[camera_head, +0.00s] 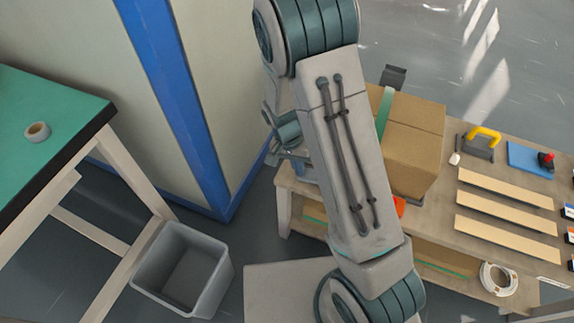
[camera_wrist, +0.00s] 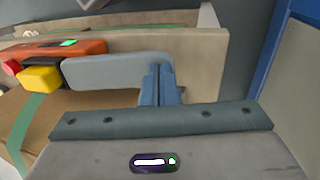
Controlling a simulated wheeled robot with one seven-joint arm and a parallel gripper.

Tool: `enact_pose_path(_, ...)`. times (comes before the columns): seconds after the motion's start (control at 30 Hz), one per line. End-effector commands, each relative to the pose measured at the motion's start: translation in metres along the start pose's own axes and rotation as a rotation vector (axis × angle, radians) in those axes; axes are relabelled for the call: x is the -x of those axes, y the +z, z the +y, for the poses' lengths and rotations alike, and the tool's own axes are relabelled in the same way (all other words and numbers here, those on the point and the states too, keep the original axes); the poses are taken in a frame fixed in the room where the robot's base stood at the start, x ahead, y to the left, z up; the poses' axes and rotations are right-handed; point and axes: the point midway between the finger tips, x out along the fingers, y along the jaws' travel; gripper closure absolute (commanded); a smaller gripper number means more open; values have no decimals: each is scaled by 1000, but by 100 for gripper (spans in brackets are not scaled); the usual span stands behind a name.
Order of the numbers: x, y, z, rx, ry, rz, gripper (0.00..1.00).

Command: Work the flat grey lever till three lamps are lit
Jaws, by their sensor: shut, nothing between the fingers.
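The flat grey lever (camera_wrist: 118,70) shows in the wrist view, running sideways from a dark mount on an orange body (camera_wrist: 55,50). A bright green patch (camera_wrist: 68,43) shows on the orange body; I cannot make out separate lamps. My gripper (camera_wrist: 158,72) is shut and empty, its blue fingers at the lever's right end. They overlap the lever in the picture; I cannot tell whether they touch it. In the head view my arm hides the lever, and only a bit of orange (camera_head: 399,206) shows beside it.
A yellow block (camera_wrist: 38,78) and a red knob (camera_wrist: 10,67) sit left of the lever. A cardboard box (camera_head: 412,145) stands on the wooden bench (camera_head: 440,215), with several wooden strips to its right. A blue post (camera_head: 180,100) and grey bin (camera_head: 182,268) are left of my arm.

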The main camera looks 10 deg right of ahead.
Motion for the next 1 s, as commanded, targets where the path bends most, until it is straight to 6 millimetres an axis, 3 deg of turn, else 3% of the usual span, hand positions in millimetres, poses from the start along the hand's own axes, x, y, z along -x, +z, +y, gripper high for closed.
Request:
enact_pose_path(0.1,-15,-5,2,-17,18,-2,100)
enact_pose_path(0.57,-16,-4,1,-14,16,-1,100)
enact_pose_path(0.77,4,-4,2,-17,14,-1,100)
enact_pose_path(1.0,51,-4,-3,-22,6,5,100)
